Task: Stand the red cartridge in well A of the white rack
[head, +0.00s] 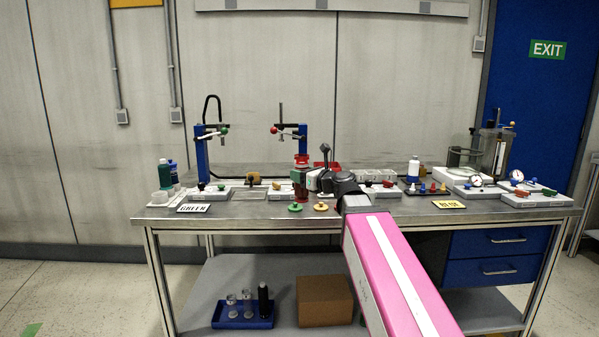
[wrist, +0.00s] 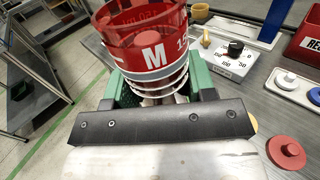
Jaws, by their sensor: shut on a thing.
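The red cartridge (wrist: 150,45) stands between my green fingers in the wrist view. In the head view the red cartridge (head: 301,159) shows above and below my gripper (head: 300,178), roughly upright over the middle of the bench. I cannot tell if its bottom touches anything. A low pale block (head: 375,174) stands behind and right of my gripper and may be the white rack; its wells and letters are too small to read.
A red bin (head: 327,166) stands behind my gripper. Blue posts (head: 202,157) with taps stand at the left. Green and yellow discs (head: 295,207) lie near the front edge. A dial box (wrist: 228,55) is close by. Bottles and gauges crowd the sides.

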